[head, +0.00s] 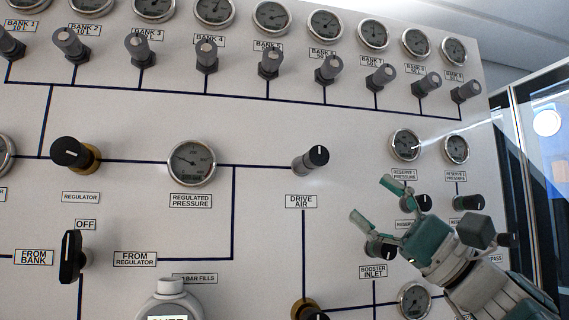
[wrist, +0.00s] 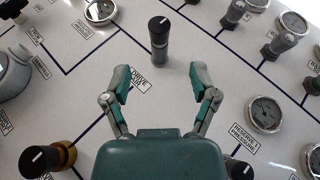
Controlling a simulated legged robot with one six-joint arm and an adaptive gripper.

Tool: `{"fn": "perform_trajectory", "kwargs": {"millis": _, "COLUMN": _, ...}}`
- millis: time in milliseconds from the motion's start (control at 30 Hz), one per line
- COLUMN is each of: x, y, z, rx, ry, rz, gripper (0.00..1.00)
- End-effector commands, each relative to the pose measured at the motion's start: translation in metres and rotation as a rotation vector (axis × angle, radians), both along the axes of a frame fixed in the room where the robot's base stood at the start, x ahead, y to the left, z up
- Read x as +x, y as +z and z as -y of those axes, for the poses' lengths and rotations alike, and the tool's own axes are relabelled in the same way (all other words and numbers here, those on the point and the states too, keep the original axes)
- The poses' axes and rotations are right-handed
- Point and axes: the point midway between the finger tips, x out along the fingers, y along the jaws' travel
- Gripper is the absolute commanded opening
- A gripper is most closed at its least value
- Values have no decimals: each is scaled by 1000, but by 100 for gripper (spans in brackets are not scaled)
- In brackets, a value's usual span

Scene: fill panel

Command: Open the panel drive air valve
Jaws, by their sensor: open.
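The drive air valve is a grey knob with a black cap and a white mark (head: 311,160), on the panel above the "DRIVE AIR" label (head: 301,201). In the wrist view the knob (wrist: 159,38) stands out from the panel beyond my fingertips, roughly centred between them. My gripper (head: 375,200) is open and empty, to the lower right of the knob in the head view. Its two green-padded fingers also show in the wrist view (wrist: 160,77), apart from the knob. The label is partly hidden by the left finger there.
The regulator knob (head: 72,153) and regulated pressure gauge (head: 192,162) are to the left. Reserve gauges (head: 405,145) and several reserve and booster knobs crowd near my gripper. A row of bank knobs (head: 206,56) runs above. Bare panel surrounds the drive air knob.

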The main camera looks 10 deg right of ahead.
Motion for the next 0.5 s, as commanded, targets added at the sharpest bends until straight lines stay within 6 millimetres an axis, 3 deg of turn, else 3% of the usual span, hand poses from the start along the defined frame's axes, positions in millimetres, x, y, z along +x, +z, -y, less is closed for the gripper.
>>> {"fn": "perform_trajectory", "kwargs": {"millis": 500, "x": 37, "y": 56, "z": -54, "rx": -1, "ry": 1, "rz": -1, "gripper": 76}}
